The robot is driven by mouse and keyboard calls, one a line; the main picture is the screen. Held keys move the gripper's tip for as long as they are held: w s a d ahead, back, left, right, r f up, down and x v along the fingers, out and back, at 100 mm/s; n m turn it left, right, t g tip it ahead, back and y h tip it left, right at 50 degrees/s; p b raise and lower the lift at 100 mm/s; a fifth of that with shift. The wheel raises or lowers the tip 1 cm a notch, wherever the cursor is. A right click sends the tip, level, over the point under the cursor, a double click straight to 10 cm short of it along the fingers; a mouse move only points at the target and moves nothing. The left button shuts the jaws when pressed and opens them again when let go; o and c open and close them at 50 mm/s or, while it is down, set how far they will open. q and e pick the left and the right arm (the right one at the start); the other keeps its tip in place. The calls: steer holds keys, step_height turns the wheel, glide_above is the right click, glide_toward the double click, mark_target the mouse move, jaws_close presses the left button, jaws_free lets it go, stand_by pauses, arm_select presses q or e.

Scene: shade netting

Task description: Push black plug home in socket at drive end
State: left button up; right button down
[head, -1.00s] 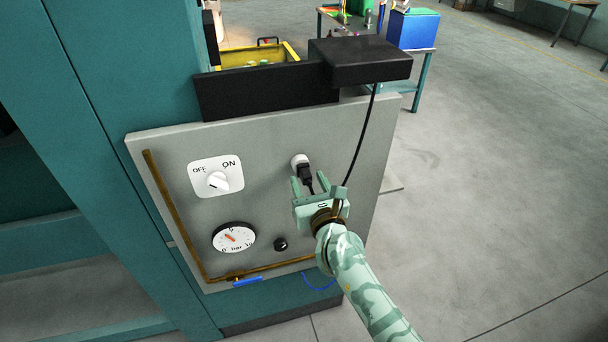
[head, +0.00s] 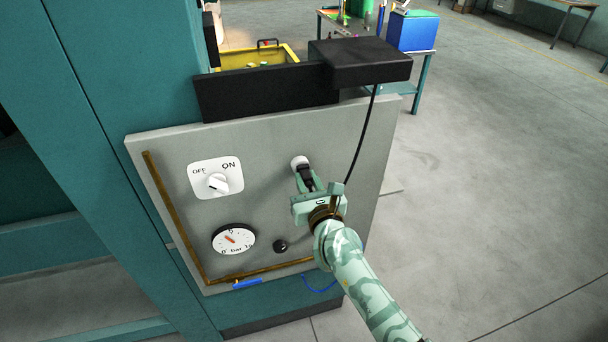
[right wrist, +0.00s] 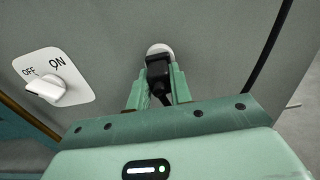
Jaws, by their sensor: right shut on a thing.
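The black plug (head: 306,176) is at the white round socket (head: 299,162) on the grey panel, below the black box. My right gripper (head: 304,185) is shut on the plug from below. In the right wrist view the plug (right wrist: 159,72) sits between the two green fingers (right wrist: 158,92), its far end against the socket (right wrist: 159,49). How deep the plug sits cannot be told. The cable leaves the plug toward my gripper and is partly hidden by it. My left gripper is not in view.
A black cable (head: 361,140) hangs from the black box (head: 360,62) right of my gripper. Open floor lies to the right.

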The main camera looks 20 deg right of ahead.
steer(key=shift+w, duration=0.4)
steer(key=c, duration=1.2)
jaws_free()
steer(key=shift+o, duration=0.2)
steer(key=s+b, duration=0.1)
steer(key=s, duration=1.5)
steer(key=shift+d, duration=0.3)
steer(key=shift+s, duration=0.1)
